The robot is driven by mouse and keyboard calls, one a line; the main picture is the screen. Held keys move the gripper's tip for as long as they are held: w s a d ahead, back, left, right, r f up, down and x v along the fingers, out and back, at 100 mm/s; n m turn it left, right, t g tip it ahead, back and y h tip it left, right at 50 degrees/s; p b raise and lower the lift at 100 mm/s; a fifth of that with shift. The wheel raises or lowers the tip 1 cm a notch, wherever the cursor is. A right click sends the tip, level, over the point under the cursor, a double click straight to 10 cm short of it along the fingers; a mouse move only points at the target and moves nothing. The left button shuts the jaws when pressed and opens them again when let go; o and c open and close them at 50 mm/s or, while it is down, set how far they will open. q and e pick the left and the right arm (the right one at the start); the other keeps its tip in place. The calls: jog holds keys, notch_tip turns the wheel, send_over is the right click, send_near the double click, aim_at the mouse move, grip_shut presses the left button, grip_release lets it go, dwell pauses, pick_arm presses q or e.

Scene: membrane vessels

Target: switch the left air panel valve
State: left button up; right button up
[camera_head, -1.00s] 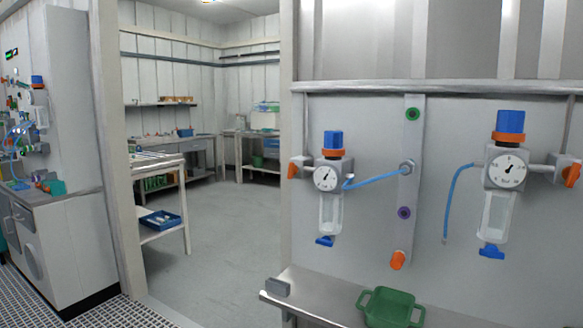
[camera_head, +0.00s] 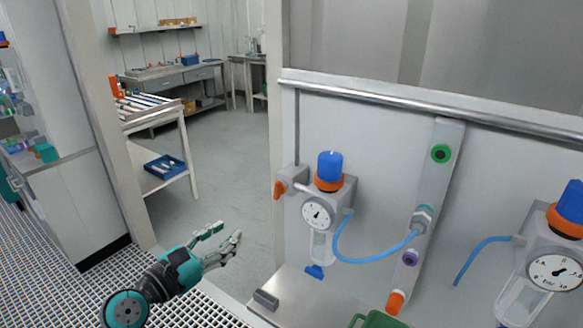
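The left air panel unit (camera_head: 318,214) hangs on the grey wall panel at the middle right. It has a blue knob (camera_head: 330,166) over an orange ring, a round gauge, a clear bowl with a blue tip, and an orange valve handle (camera_head: 280,188) on its left side. A blue hose (camera_head: 372,259) runs from it to a fitting on the vertical strip. My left gripper (camera_head: 226,236) is at the lower left of the unit, apart from it, with its fingers spread and nothing between them. My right gripper is not in view.
A second regulator (camera_head: 545,265) is at the right edge with a loose blue hose. Below the panel is a steel shelf (camera_head: 325,296) with a green tray (camera_head: 378,320). A doorway and open floor (camera_head: 215,160) lie left of the panel.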

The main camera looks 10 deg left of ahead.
pick_arm(q)
jog(key=p, duration=0.2)
send_near(275, 192)
jog(key=x, duration=0.9)
jog(key=shift+c, duration=0.3)
grip_shut()
